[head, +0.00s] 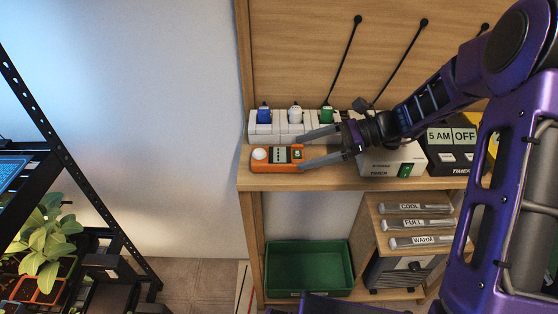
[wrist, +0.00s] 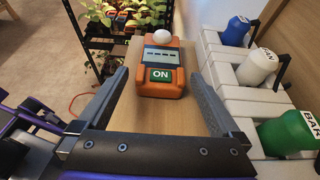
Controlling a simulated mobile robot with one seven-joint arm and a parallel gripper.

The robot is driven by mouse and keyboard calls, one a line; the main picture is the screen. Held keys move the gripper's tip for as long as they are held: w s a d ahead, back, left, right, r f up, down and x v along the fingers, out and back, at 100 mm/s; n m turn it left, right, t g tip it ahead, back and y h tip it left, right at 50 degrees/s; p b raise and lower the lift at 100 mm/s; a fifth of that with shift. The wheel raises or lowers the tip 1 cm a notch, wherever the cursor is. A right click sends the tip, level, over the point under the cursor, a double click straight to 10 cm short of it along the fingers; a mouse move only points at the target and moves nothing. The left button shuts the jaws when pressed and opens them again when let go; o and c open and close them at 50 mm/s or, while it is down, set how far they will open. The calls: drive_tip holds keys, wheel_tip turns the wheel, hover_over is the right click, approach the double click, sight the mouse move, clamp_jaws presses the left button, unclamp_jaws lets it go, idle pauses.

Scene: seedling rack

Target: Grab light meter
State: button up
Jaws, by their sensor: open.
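The light meter (head: 277,158) is an orange box with a white dome, a small display and a green ON label. It lies on the wooden shelf near its left end. It also shows in the wrist view (wrist: 160,71), with its ON end toward me. My gripper (head: 303,150) is open, reaching in from the right. In the head view its fingertips are at the right end of the meter. In the wrist view my two fingers (wrist: 160,88) spread to either side of the meter's near end. I cannot tell whether either finger touches it.
White holders with blue, white and green bottles (head: 295,116) stand close behind the meter. A white timer box (head: 392,160) and a black timer (head: 451,148) stand to the right. A green bin (head: 308,268) sits below. A plant rack (head: 75,172) is at the left.

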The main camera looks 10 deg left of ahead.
sight(295, 153)
drive_tip(key=shift+x, duration=3.05)
drive_tip(key=shift+r, duration=0.1)
drive_tip(key=c, duration=1.4)
